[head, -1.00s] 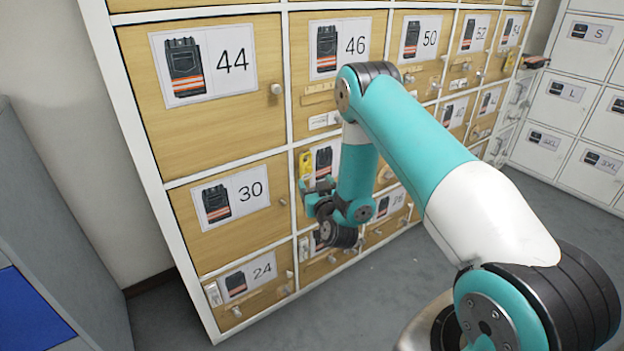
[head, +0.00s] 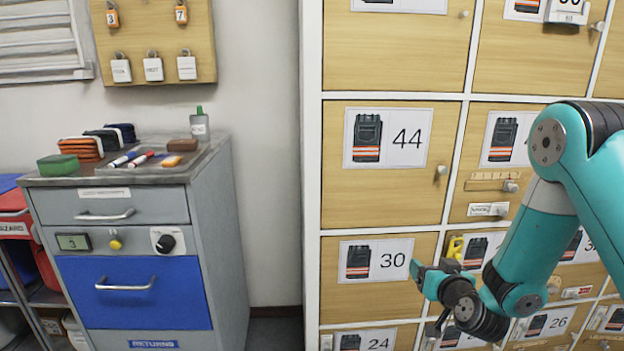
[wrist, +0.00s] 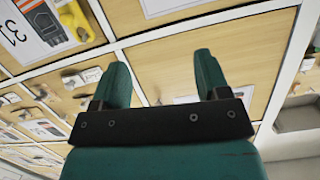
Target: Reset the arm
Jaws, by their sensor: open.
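My arm reaches in from the right in the head view, bent at the elbow, with the wrist hanging low. My gripper (head: 432,284) is in front of the locker wall, near the door marked 30 (head: 372,276). In the wrist view my gripper (wrist: 160,85) shows two teal fingers standing apart with nothing between them. Wooden locker doors lie beyond the fingertips. I cannot tell how far the fingertips are from the doors.
A grey cabinet (head: 228,215) with a blue returns drawer (head: 135,310) stands left. Markers, folded cloths and a bottle (head: 200,127) lie or stand on top. A padlock board (head: 150,30) hangs above. Bare wall (head: 265,150) separates cabinet and lockers.

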